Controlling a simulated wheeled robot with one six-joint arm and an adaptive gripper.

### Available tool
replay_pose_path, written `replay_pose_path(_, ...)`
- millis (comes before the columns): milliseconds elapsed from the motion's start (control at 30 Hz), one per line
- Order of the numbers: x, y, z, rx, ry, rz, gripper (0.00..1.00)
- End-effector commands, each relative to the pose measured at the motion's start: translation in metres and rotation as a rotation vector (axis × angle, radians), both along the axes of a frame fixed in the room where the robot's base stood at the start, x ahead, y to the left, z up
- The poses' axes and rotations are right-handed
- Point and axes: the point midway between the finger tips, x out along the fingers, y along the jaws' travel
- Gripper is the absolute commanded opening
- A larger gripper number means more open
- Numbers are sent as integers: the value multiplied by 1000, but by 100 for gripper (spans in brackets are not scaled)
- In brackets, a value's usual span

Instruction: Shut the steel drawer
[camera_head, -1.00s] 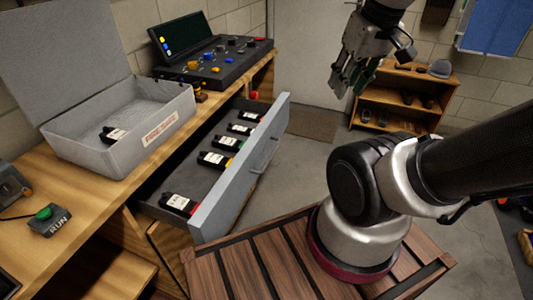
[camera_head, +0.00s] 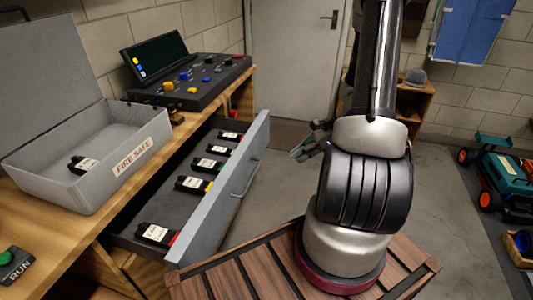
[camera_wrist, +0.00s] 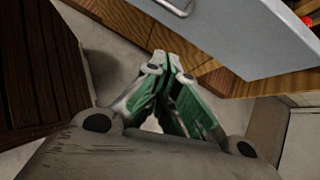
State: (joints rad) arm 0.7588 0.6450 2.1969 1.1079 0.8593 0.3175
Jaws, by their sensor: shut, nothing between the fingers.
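The steel drawer (camera_head: 222,196) stands pulled out from the wooden workbench, with several black battery packs lying in it. Its grey front and bar handle (camera_head: 246,180) face right. In the wrist view the drawer front (camera_wrist: 235,35) fills the upper right, with part of the handle (camera_wrist: 176,6) at the top edge. My gripper (camera_head: 300,153) is to the right of the drawer front, apart from it, and partly hidden behind my arm. In the wrist view my gripper (camera_wrist: 168,65) is shut and empty, its green fingers together below the drawer front.
An open grey fire-safe box (camera_head: 90,165) with a battery inside and a control console (camera_head: 190,82) stand on the workbench (camera_head: 60,235). A shelf with a cap (camera_head: 414,77) is behind my arm. Floor is free between.

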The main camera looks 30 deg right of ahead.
Motion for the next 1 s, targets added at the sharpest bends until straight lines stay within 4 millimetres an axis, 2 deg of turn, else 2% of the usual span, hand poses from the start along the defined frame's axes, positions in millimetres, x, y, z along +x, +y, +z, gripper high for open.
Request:
replay_pose_path(33,16,-5,1,8,-3,-73,0)
replay_pose_path(133,39,-13,6,26,-3,-199,0)
replay_pose_path(200,45,-14,6,45,11,-258,0)
replay_pose_path(367,49,-8,-2,55,30,-275,0)
replay_pose_path(833,95,39,-67,53,29,-269,0)
replay_pose_path(1000,113,57,-64,51,26,-267,0)
